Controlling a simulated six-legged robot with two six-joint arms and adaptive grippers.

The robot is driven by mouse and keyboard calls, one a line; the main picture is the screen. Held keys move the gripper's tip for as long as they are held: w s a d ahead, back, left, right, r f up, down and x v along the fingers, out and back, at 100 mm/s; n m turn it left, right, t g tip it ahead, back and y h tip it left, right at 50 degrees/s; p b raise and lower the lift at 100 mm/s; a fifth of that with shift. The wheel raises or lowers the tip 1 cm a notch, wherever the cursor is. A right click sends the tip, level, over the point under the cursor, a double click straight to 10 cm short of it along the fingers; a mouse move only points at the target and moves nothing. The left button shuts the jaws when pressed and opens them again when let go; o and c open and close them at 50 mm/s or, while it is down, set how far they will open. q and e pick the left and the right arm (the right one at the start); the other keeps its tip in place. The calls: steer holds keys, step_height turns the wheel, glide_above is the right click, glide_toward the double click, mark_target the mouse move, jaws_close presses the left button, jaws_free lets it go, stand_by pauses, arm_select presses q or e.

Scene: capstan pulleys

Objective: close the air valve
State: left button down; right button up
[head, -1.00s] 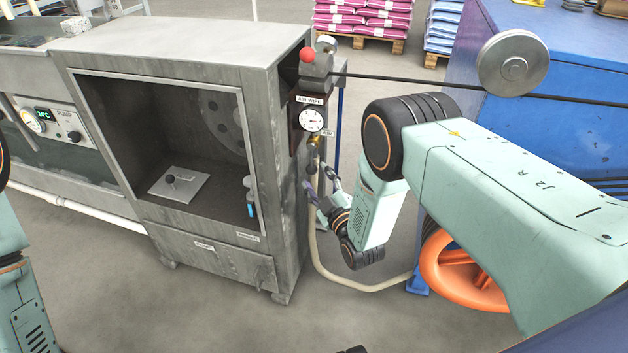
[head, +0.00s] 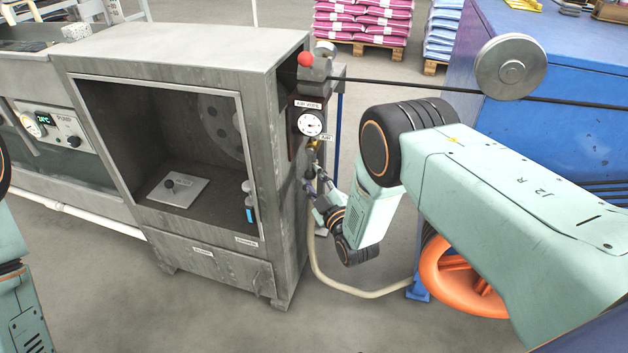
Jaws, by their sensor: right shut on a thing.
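The air valve (head: 313,146) sits on the right side of the grey metal cabinet, below a round white gauge (head: 311,123) and beside a small "AIR" label. Its brass fitting shows; the handle is small and partly hidden by my gripper. My right gripper (head: 314,178) reaches in from the right just below the brass fitting and is shut on the valve's handle. The fingers are small in this view and the exact grip is hard to make out. Part of my left arm shows at the left edge, but its gripper is out of view.
The open-fronted grey cabinet (head: 185,52) stands left of my gripper. A pale hose (head: 335,283) hangs below the valve and curves right along the floor. A black cable (head: 420,86) runs right past a metal pulley (head: 511,65). An orange handwheel (head: 455,285) is beneath my right arm.

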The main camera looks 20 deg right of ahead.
steer(key=shift+a, duration=0.1)
jaws_close()
arm_select(q)
steer(key=shift+r, duration=0.15)
